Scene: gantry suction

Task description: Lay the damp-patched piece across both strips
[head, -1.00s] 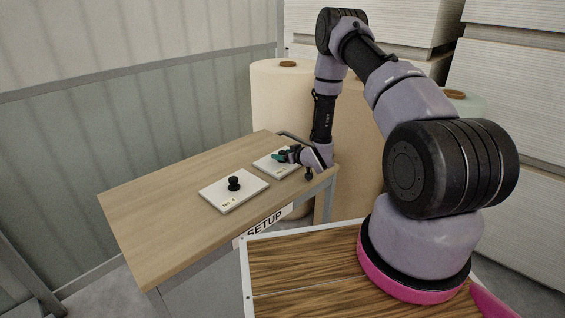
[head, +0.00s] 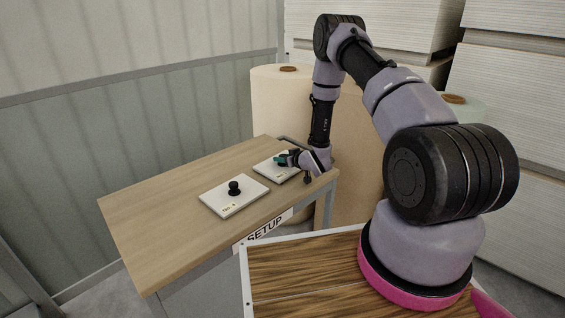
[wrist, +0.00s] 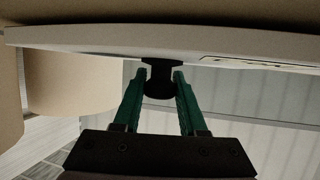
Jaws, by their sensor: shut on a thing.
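Two white square plates with black knobs are at the wooden table. My gripper (head: 284,160) is at the far right plate (head: 267,170). In the wrist view, my gripper (wrist: 158,76) has its green fingers shut on either side of the black knob (wrist: 157,87) of a white plate (wrist: 105,41). I cannot tell whether this plate rests on the table or is just clear of it. The other plate (head: 214,199) lies flat nearer the front, its knob (head: 233,187) free. Both carry small labels too blurred to read. I can make out no damp patch and no strips.
The wooden table (head: 150,220) has free room at its left. A "SETUP" sign (head: 265,229) is on its front edge. A dark rail (head: 290,140) is near the back right corner. Large rolls (head: 272,100) stand behind, with stacked white boards (head: 510,120) at right.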

